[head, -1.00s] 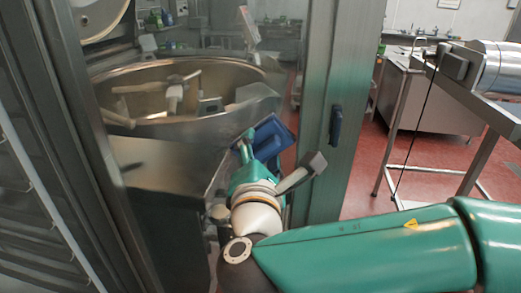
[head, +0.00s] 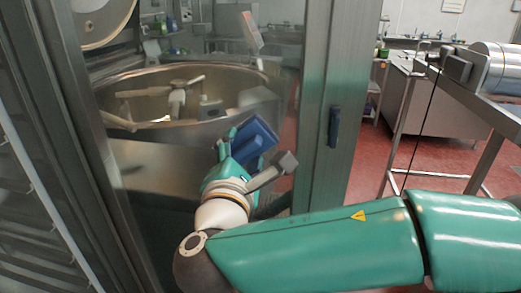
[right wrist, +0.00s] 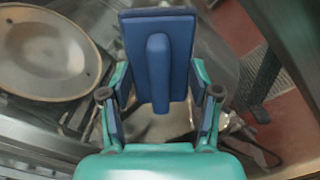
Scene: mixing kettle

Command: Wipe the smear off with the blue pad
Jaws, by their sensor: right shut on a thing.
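The blue pad (head: 257,136), a flat block with a ridge-like grip on its back, is held by my right gripper (head: 236,152). In the right wrist view, the pad (right wrist: 158,32) stands out ahead, and the fingers of my right gripper (right wrist: 160,98) are on either side of its grip. In the head view the pad is tilted, in front of the glass panel's lower right part. I cannot tell whether it touches the glass. I cannot make out the smear clearly in either view. My left gripper is not in view.
A metal door frame (head: 322,190) with a dark handle (head: 334,127) stands right of the pad. A large mixing kettle (head: 120,82) shows behind the glass. A steel table (head: 500,115) holds a metal cylinder at the right. Red floor lies between.

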